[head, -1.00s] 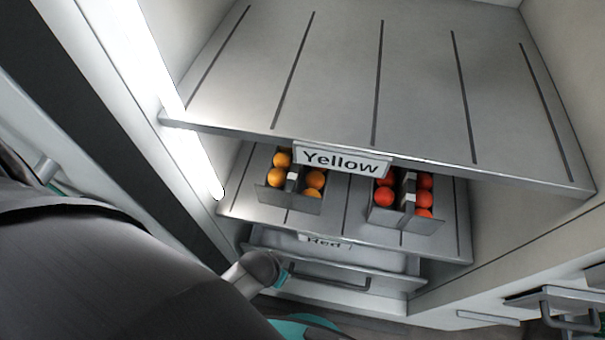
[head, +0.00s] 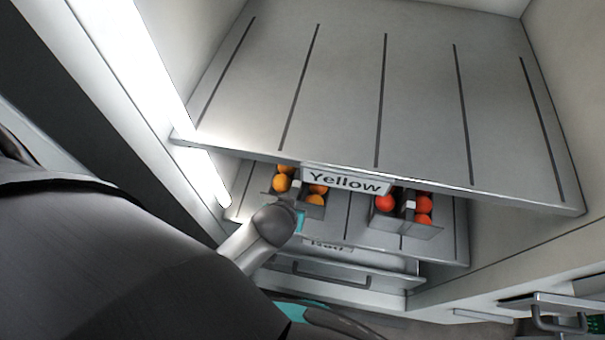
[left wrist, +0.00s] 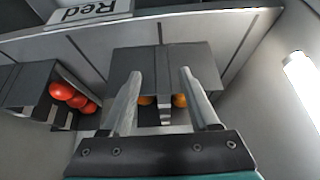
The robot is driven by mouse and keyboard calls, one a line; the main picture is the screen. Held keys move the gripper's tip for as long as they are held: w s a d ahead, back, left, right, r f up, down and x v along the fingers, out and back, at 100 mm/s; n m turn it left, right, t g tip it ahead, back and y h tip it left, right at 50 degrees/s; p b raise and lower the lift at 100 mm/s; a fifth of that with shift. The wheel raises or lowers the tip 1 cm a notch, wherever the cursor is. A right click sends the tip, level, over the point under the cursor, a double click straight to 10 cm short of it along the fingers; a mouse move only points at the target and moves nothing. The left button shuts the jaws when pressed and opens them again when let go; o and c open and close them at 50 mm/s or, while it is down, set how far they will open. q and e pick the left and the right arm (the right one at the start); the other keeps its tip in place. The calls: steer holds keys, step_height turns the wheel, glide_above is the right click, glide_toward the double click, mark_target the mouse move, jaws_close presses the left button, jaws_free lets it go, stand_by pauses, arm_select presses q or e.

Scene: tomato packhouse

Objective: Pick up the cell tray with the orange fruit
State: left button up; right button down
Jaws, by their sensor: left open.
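The cell tray with orange fruit (head: 313,210) is a grey tray with a raised middle divider, on the lower shelf under the Yellow shelf's front edge. Its back part is hidden in the head view. In the left wrist view the tray (left wrist: 136,62) is straight ahead, with orange fruit on both sides of its central handle (left wrist: 165,88). My left gripper (left wrist: 160,74) is open, its fingers on either side of the handle in this view, apparently empty. I cannot tell how far off the handle is. In the head view my arm hides the gripper's fingers. My right gripper is not in view.
A second tray with red fruit (head: 408,226) stands to the right on the same shelf; it also shows in the left wrist view (left wrist: 30,82). The empty upper shelf (head: 345,100) overhangs both trays and carries a Yellow label (head: 345,180). A bright light strip (head: 140,80) runs up the left.

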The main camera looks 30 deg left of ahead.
mark_target(297, 184)
arm_select(q)
steer(key=w, duration=0.2)
steer(key=w+a, duration=0.1)
steer(key=w, duration=0.4)
steer(key=shift+w+a+f+b, duration=0.1)
steer(key=shift+a+f+b, duration=0.05)
steer(key=shift+a+b, duration=0.2)
steer(key=w, duration=0.2)
steer(key=w+a, duration=0.1)
steer(key=w, duration=0.1)
steer(key=shift+w+a+b, duration=0.2)
steer(key=shift+w+b, duration=0.15)
steer(key=shift+w, duration=0.05)
steer(key=shift+w+f, duration=0.15)
steer(key=shift+f, duration=0.35)
jaws_close()
stand_by(0.4)
